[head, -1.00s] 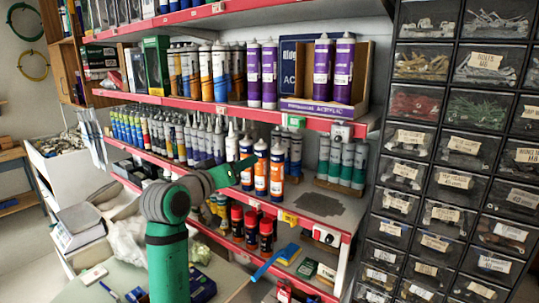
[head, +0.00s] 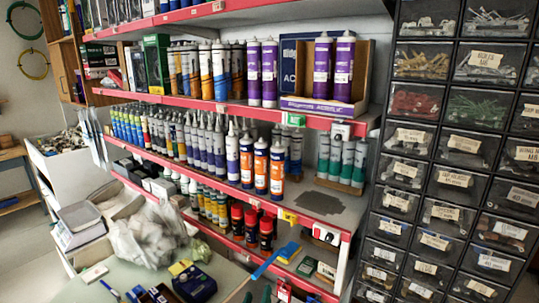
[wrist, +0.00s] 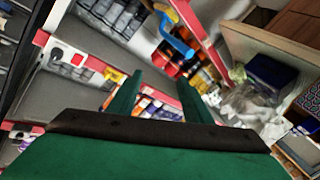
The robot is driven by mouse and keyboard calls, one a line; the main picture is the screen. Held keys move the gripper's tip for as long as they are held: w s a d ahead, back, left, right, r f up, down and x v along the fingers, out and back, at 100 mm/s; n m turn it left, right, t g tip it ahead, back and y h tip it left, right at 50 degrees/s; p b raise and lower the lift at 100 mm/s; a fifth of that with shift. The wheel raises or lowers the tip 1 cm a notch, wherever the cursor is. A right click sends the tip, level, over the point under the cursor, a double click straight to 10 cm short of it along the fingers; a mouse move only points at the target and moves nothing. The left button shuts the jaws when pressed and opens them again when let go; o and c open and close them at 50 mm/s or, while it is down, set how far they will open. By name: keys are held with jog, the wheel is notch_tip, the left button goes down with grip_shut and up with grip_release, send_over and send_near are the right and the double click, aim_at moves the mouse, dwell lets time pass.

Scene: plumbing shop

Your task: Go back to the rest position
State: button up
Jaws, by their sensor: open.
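My gripper (wrist: 160,82) shows in the wrist view with its two green fingers spread apart and nothing between them. Beyond the fingers the shelves and the worktable appear tilted. The arm that stood before the shelves is gone from the middle of the head view. Orange-labelled cartridges (head: 261,170) stand upright on the middle shelf, with a purple-and-white cartridge to their left. Green-and-grey cartridges (head: 346,163) stand on the same shelf to the right, past a bare dark patch (head: 320,203).
The worktable (head: 135,268) at the bottom left holds a crumpled plastic bag (head: 145,238) and a dark blue box (head: 195,283). A blue-handled tool (head: 272,261) projects from the lower shelf's front. Black drawer cabinets (head: 455,180) fill the right side.

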jog(key=s+d+f+y, duration=0.1)
jog(key=s+f, duration=0.4)
jog(key=s, duration=0.3)
jog(key=s+d+f+g+y, duration=0.1)
jog(key=s+f, duration=0.3)
jog(key=s, duration=0.5)
jog(key=s+d+f+y, duration=0.1)
jog(key=s+f, duration=0.4)
jog(key=s, duration=0.3)
jog(key=s+r+m, duration=0.2)
jog(key=s, duration=0.8)
jog(key=s+r+m, duration=0.3)
jog(key=s, duration=0.8)
jog(key=shift+s+d+r, duration=0.2)
jog(key=shift+d, duration=0.2)
jog(key=shift+s, duration=0.1)
